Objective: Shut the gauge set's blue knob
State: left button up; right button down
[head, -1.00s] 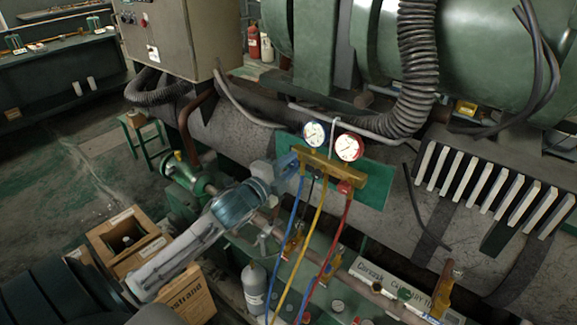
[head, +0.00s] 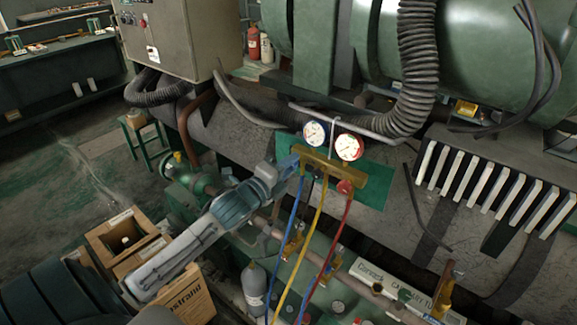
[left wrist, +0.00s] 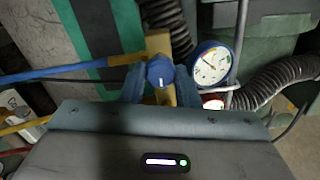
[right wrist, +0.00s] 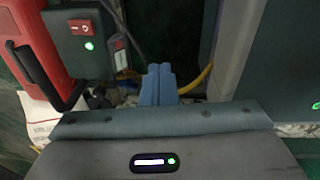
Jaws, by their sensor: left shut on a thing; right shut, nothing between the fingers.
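The gauge set hangs on a green panel (head: 376,185), with a brass manifold (head: 335,172), a blue-rimmed gauge (head: 315,133) and a red-rimmed gauge (head: 349,147). My left gripper (head: 293,165) is at the manifold's left end, shut on the blue knob (left wrist: 160,70). In the left wrist view its fingers sit on both sides of the knob, which shows a white mark on its face. The red knob (head: 344,187) is at the manifold's right side. My right gripper (right wrist: 158,84) is shut and empty, away from the gauges.
Blue, yellow (head: 315,235) and red hoses hang below the manifold. A grey cylinder (head: 254,285) and cardboard boxes (head: 186,298) stand below. A red case (right wrist: 45,50) and a dark box with a red switch (right wrist: 80,27) show in the right wrist view.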

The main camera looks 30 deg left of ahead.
pick_arm(q)
jog(key=o, duration=1)
jog(key=shift+c, duration=0.2)
jog(key=s, duration=1)
jog(key=shift+s+a, duration=0.35)
jog(key=shift+a, duration=0.1)
